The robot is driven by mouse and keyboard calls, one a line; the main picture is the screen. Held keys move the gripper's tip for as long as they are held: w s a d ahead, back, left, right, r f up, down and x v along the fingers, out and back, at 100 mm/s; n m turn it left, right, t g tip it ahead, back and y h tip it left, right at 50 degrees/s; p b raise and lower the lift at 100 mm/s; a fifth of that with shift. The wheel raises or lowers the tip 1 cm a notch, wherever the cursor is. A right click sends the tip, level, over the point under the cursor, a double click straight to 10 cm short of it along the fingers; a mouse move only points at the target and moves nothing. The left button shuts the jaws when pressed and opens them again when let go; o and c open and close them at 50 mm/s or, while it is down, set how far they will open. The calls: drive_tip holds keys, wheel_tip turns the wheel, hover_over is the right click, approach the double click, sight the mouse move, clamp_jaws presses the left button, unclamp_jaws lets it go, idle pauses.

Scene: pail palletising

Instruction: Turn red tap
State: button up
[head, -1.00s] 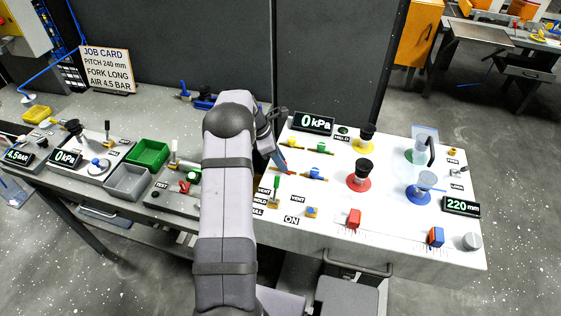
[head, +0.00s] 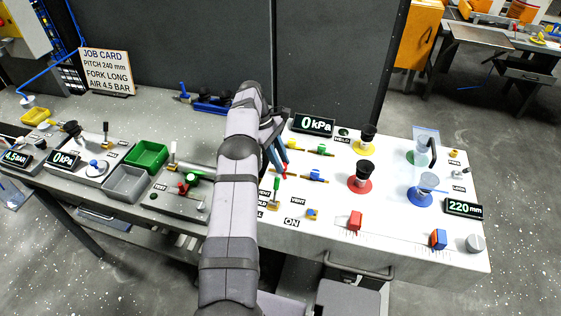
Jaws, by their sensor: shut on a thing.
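The red tap (head: 284,172) is on the white panel, left of the blue tap (head: 315,176) and below the yellow tap (head: 294,148). Only a small red part of it shows. My gripper (head: 276,166) reaches down from the upper left, with its bluish fingers at the red tap. It is shut on the tap's handle. The fingers and my arm hide most of the tap, so its exact angle cannot be told.
The green tap (head: 321,150) is close by on the right. The black-topped red-ringed post (head: 361,175) and yellow-ringed post (head: 365,141) stand farther right. A green-handled lever (head: 276,192) stands just below. The kPa display (head: 314,123) reads 0.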

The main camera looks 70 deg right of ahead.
drive_tip(key=shift+m, duration=0.4)
idle(0.3)
drive_tip(key=o, duration=1)
drive_tip(key=shift+o, duration=0.2)
drive_tip(key=shift+r, duration=0.1)
drive_tip(key=shift+r+b, duration=0.3)
drive_tip(key=shift+r, duration=0.15)
wheel_tip(320, 180, up, 9)
drive_tip(key=p, duration=0.5)
